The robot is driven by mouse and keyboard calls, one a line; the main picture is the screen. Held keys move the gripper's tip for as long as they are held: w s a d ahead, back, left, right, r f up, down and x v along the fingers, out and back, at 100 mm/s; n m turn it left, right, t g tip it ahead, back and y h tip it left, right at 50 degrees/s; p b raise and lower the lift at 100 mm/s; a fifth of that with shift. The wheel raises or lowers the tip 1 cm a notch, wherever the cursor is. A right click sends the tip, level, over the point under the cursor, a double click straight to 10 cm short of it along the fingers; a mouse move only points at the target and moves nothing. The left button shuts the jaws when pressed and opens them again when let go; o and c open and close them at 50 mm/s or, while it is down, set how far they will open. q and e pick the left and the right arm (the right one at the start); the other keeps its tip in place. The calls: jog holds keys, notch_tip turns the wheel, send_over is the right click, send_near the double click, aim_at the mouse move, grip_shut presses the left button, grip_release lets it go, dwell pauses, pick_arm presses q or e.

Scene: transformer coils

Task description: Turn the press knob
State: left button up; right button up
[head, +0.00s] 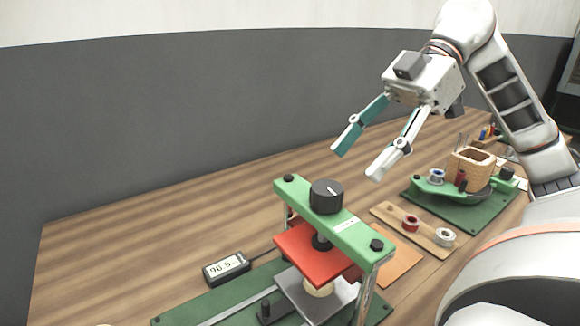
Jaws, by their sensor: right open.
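The press knob (326,196) is a black round knob with a white mark on its top. It sits on the green crossbar (362,236) of the press. Below the crossbar is a red plate (306,250), over a pale round piece (318,288) on a grey metal plate. My right gripper (357,162) is open and empty, above and a little to the right of the knob, apart from it. My left gripper is not in view.
A small display (227,268) reading about 96.5 stands left of the press. A wooden strip with spools (425,240) and a green winding stand (460,210) are at the right. The wooden table (130,255) is clear at the left.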

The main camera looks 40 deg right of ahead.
aim_at(328, 187)
jog(key=x, duration=0.6)
jog(key=shift+w+a+f, duration=0.1)
jog(key=shift+w+a, duration=0.05)
jog(key=shift+w, duration=0.2)
jog(key=shift+w+a+f, duration=0.1)
jog(key=shift+a+f, duration=0.3)
jog(key=c, duration=0.9)
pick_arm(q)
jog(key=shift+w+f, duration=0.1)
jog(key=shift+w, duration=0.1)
pick_arm(e)
jog(key=shift+c, duration=1.1)
